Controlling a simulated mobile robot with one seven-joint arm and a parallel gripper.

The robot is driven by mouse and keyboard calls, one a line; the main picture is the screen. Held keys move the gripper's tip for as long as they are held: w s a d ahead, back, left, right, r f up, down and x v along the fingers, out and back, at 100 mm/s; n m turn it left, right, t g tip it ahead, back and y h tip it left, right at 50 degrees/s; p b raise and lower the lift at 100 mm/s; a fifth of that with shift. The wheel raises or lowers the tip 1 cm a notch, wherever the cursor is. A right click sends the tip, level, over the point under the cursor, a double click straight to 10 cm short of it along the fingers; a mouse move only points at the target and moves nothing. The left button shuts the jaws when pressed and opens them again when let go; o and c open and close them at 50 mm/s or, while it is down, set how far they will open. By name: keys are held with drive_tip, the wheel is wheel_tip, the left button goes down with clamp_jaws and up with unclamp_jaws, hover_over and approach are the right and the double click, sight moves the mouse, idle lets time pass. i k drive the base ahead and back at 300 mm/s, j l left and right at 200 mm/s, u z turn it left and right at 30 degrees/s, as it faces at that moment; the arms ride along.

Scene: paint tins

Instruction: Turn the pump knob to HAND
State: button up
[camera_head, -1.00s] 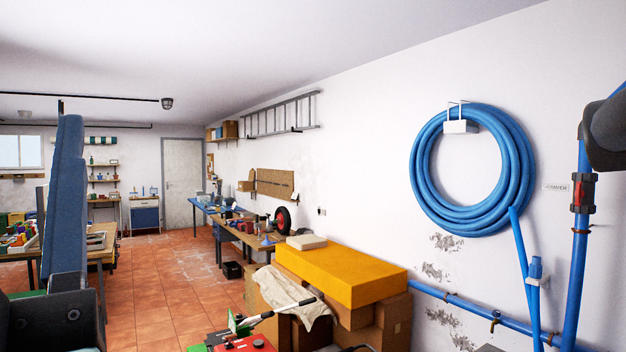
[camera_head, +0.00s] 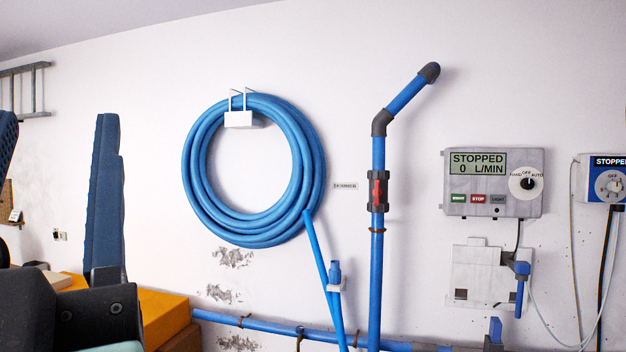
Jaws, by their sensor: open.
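A grey control box (camera_head: 457,173) hangs on the white wall at the right. Its display reads STOPPED, 0 L/MIN. Its white round dial has a small black knob (camera_head: 527,184), with HAND at left, OFF at top and AUTO at right. The knob seems to point up at OFF, but it is small. A second, blue-and-white box (camera_head: 604,165) at the right edge also reads STOPPED and has a dial (camera_head: 609,186), partly cut off. My gripper (camera_head: 57,118) is at the far left, upright, open and empty, its two blue fingers apart, far from both knobs.
A coiled blue hose (camera_head: 310,165) hangs left of the box. A blue pipe (camera_head: 377,270) with a red valve rises between them. A lower white box (camera_head: 478,278) and cables hang below the control box. A yellow block (camera_head: 165,315) lies behind my gripper.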

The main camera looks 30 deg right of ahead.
sight(527, 183)
drive_tip(key=i+l+z, duration=0.25)
drive_tip(key=i+z, duration=0.2)
drive_tip(key=i+l+z, duration=0.1)
drive_tip(key=i+z, duration=0.8)
drive_tip(key=i+l, duration=0.25)
drive_tip(key=i+l+u, duration=0.1)
drive_tip(key=i+l, duration=0.2)
drive_tip(key=l, duration=0.2)
drive_tip(key=i+l+u, duration=0.1)
drive_tip(key=i+l, duration=0.15)
drive_tip(key=l, duration=0.15)
drive_tip(key=i+l, duration=0.25)
drive_tip(key=l, duration=0.15)
drive_tip(key=i+l+u, duration=0.1)
drive_tip(key=i+l, duration=0.15)
drive_tip(key=l, duration=0.15)
